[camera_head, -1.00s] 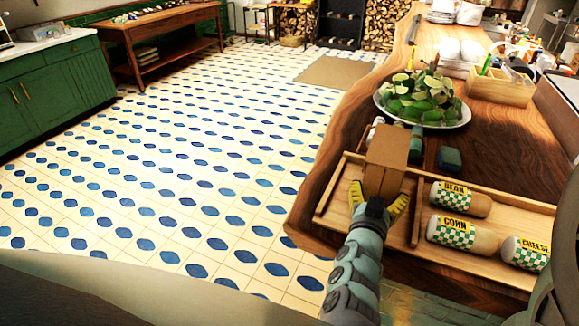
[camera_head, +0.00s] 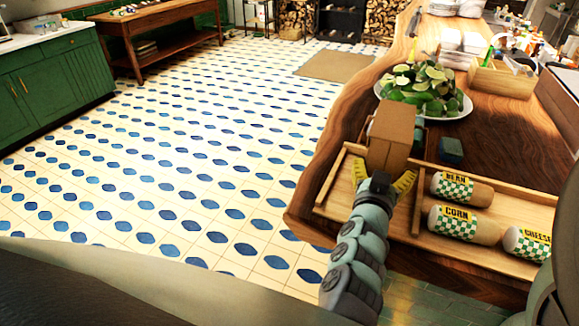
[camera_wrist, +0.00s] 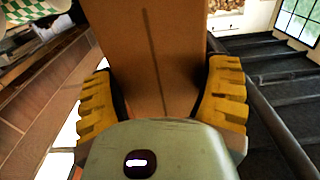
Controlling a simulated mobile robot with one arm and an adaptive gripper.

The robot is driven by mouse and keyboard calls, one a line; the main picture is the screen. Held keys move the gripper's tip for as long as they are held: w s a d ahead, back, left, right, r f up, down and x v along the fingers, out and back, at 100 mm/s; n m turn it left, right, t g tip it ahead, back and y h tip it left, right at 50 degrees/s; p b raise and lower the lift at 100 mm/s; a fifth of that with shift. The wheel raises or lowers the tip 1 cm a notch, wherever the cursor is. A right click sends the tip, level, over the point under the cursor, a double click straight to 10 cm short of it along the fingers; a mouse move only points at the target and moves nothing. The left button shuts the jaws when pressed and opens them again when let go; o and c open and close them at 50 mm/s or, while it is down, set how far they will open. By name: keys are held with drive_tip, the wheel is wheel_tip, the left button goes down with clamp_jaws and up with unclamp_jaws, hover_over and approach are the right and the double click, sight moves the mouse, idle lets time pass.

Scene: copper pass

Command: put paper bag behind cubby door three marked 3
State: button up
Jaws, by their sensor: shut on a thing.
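The brown paper bag (camera_head: 391,135) is held in my gripper (camera_head: 384,182) above the wooden tray on the counter. My gripper's yellow fingers are shut on its sides. In the wrist view the bag (camera_wrist: 152,60) fills the middle, with a yellow finger of my gripper (camera_wrist: 160,100) against each side. The bag hides part of the tray and the counter behind it. I see no cubby door and no mark 3 in these views.
The wooden tray (camera_head: 339,192) holds rolls labelled BEAN (camera_head: 461,190), CORN (camera_head: 452,222) and CHEESE (camera_head: 527,243). The tiled floor (camera_head: 190,150) at left is clear.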

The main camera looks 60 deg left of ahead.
drive_tip(key=s+a+r, duration=0.1)
drive_tip(key=s+a, duration=0.2)
drive_tip(key=s, duration=1.2)
drive_tip(key=shift+s+r+p, duration=0.25)
drive_tip(key=shift+s+p, duration=0.15)
drive_tip(key=shift+p, duration=0.05)
